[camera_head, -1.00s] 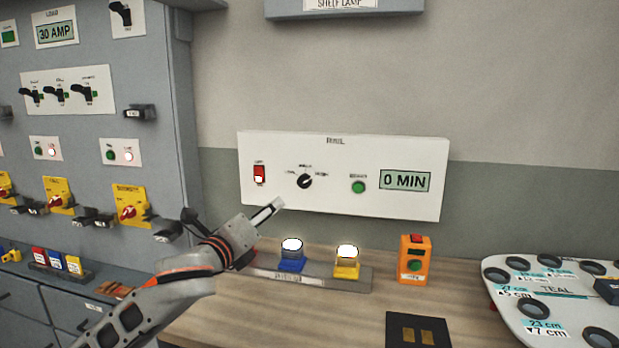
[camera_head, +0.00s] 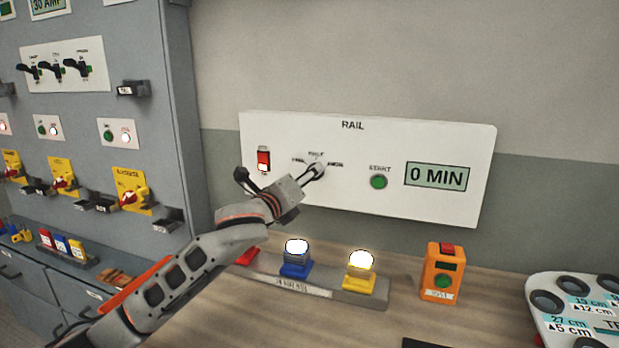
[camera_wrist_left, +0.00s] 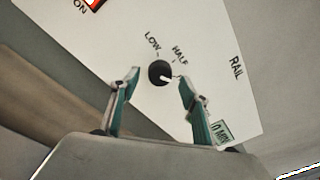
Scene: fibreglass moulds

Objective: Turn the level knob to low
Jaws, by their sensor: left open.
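The level knob (camera_wrist_left: 159,73) is a round black dial with a white pointer on the white RAIL panel (camera_head: 455,142). In the left wrist view its pointer aims right, away from the LOW label and below the HALF label. Any third label is hidden there. My left gripper (camera_head: 281,172) is open in front of the panel. In the wrist view its fingertips (camera_wrist_left: 160,76) stand on either side of the knob, with gaps beside it; contact cannot be told. In the head view the gripper mostly hides the knob. My right gripper is not in view.
On the panel, a red switch (camera_head: 263,160) is left of the knob; a green START button (camera_head: 379,182) and 0 MIN display (camera_head: 436,176) are right. Blue (camera_head: 296,268) and yellow (camera_head: 359,285) lamp buttons and an orange box (camera_head: 441,272) stand on the bench below.

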